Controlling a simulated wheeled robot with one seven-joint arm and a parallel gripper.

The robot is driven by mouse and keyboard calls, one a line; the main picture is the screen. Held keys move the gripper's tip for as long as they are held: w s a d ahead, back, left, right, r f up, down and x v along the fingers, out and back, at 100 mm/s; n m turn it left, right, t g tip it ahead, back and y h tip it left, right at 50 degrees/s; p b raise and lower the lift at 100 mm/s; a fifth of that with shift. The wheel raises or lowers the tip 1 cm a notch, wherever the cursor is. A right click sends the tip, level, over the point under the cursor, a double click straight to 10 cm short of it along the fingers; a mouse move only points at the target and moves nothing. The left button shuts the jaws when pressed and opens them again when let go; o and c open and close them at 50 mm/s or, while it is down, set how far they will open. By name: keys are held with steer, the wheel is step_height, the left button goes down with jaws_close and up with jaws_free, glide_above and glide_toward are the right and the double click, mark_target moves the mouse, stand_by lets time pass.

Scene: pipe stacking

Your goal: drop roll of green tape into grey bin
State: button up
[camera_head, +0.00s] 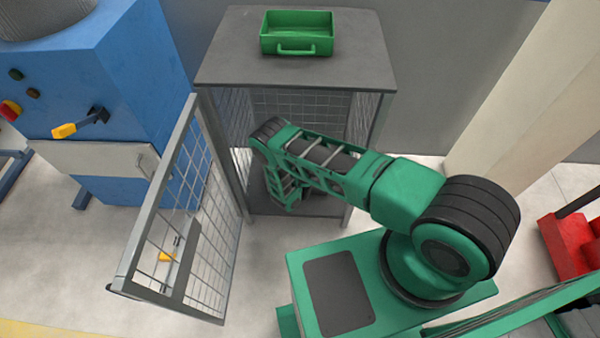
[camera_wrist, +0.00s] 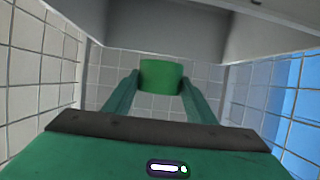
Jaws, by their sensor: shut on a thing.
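The roll of green tape (camera_wrist: 160,76) shows in the wrist view as a short green cylinder between my two fingertips. My gripper (camera_wrist: 161,90) is shut on it, with one finger at each side. In the head view my arm reaches into the wire-mesh cabinet through its open front. The tape cannot be made out there, and my gripper is hard to tell apart from the green wrist. I see no grey bin in either view.
The grey cabinet (camera_head: 215,65) has mesh sides, and its mesh door (camera_head: 182,195) stands open to the left. A green tray (camera_head: 297,47) sits on its top. A blue machine (camera_head: 150,95) stands at the left. The floor before the door is clear.

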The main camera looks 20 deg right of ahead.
steer(key=o, duration=1.2)
steer(key=shift+s, duration=0.1)
steer(key=v, duration=1)
steer(key=shift+s, duration=0.3)
steer(key=shift+a, duration=0.15)
